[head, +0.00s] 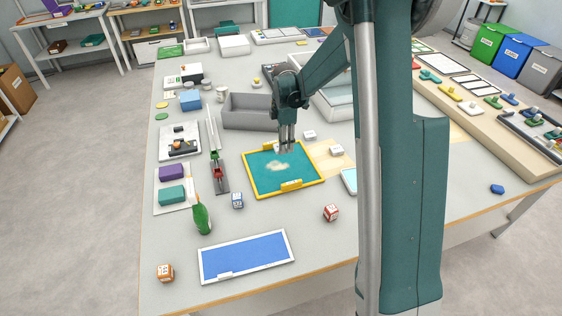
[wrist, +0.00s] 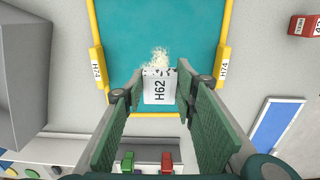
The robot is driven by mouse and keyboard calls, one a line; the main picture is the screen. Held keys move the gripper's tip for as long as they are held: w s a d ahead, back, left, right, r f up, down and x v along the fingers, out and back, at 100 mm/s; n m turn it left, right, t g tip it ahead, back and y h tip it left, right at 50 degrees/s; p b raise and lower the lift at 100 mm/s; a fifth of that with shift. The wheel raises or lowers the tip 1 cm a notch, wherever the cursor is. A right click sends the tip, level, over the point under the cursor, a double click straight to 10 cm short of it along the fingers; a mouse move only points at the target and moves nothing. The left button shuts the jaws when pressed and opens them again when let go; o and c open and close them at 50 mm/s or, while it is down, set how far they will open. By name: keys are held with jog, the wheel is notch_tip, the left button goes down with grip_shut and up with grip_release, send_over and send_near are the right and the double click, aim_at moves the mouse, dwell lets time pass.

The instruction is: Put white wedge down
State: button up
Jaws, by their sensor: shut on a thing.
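My gripper (head: 287,149) points down over the far part of a teal tray with a yellow rim (head: 309,186). In the wrist view, my gripper (wrist: 163,88) has its green-padded fingers on either side of a white wedge (wrist: 160,91) marked H62. It is shut on the wedge, which has a dark-speckled far edge. In the head view the wedge is small and mostly hidden by the fingers. A pale heap of shavings (head: 277,166) lies on the tray's teal surface, just beyond the wedge in the wrist view. I cannot tell whether the wedge touches the tray.
Small white blocks (head: 337,150) stand right of the tray. A grey bin (head: 248,112) is behind it to the left.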

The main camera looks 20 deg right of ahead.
jog(key=shift+f, duration=0.1)
send_over(284, 166)
jog(key=shift+a+f+b, duration=0.1)
jog(key=shift+f+b, duration=0.25)
jog(key=shift+f, duration=2.7)
jog(key=shift+f, duration=1.85)
jog(key=shift+f+b, duration=0.15)
jog(key=shift+b, duration=0.25)
jog(key=o, duration=0.7)
jog(key=shift+r, duration=0.2)
notch_tip(284, 166, up, 12)
jog(key=shift+f+p, duration=0.1)
jog(key=shift+p, duration=0.75)
